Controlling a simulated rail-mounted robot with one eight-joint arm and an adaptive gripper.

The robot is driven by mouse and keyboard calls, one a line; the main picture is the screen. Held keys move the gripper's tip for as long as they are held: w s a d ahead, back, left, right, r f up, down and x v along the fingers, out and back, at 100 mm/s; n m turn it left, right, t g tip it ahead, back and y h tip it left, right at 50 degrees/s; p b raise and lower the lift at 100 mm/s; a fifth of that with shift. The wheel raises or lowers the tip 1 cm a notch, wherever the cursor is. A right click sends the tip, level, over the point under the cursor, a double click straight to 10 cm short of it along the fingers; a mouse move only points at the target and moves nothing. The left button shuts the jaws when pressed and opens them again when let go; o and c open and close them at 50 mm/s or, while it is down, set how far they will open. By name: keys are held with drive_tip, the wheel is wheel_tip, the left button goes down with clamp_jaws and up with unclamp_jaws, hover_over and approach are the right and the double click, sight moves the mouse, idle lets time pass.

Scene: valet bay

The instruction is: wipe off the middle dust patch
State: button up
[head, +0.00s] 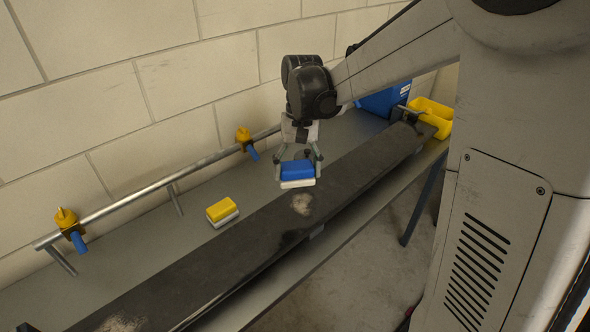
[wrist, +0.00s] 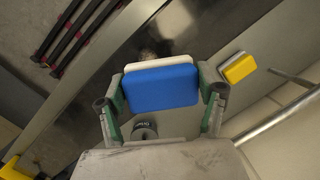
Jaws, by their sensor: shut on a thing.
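My gripper (head: 298,174) is shut on a blue and white sponge (head: 297,168), blue side up, with a finger on each side. The sponge also shows between the fingers in the wrist view (wrist: 161,88). It is over the long dark panel (head: 235,248), just behind a pale dust patch (head: 301,204). I cannot tell whether the sponge touches the panel. In the wrist view the dust patch (wrist: 149,50) is partly hidden by the sponge. Another pale patch (head: 122,324) lies at the panel's near left end.
A yellow and white sponge (head: 222,211) lies on the grey bench behind the panel. A metal rail (head: 150,196) with yellow and blue fittings (head: 68,222) runs along the wall. A blue container (head: 383,103) and a yellow tray (head: 434,112) stand at the far right.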

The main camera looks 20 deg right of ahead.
sight(298, 184)
drive_tip(key=shift+d+f+b, duration=0.1)
drive_tip(key=shift+f+b, duration=0.3)
drive_tip(key=shift+f, duration=0.35)
drive_tip(key=shift+f+b, duration=0.95)
drive_tip(key=shift+f, duration=0.8)
drive_tip(key=shift+w, duration=0.1)
